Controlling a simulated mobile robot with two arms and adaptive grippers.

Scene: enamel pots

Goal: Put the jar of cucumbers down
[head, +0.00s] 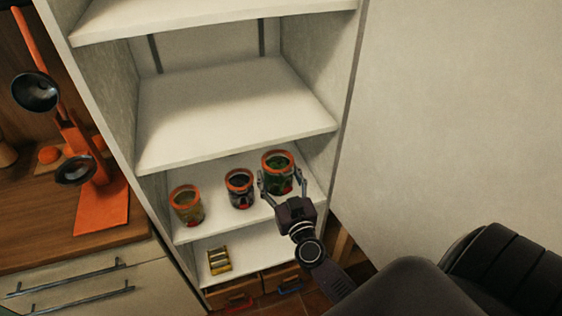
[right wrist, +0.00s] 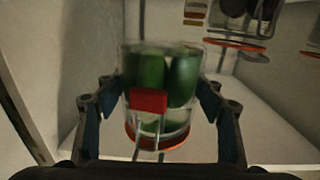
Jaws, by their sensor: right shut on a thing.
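The jar of cucumbers (head: 277,164) is glass with an orange rim and green contents. It is at the right end of a white shelf (head: 207,228) in the open cabinet. My right gripper (head: 281,188) has its fingers on either side of the jar and is shut on it. In the right wrist view the jar (right wrist: 167,75) sits between the two fingers, with a red tag on its front. I cannot tell whether its base touches the shelf. My left gripper is not in view.
A dark-filled jar (head: 239,190) stands just left of the held jar, and a yellowish jar (head: 187,207) stands further left. The shelf above (head: 225,110) is empty. A small yellow item (head: 219,261) lies below. An orange lamp (head: 75,150) stands on the left counter.

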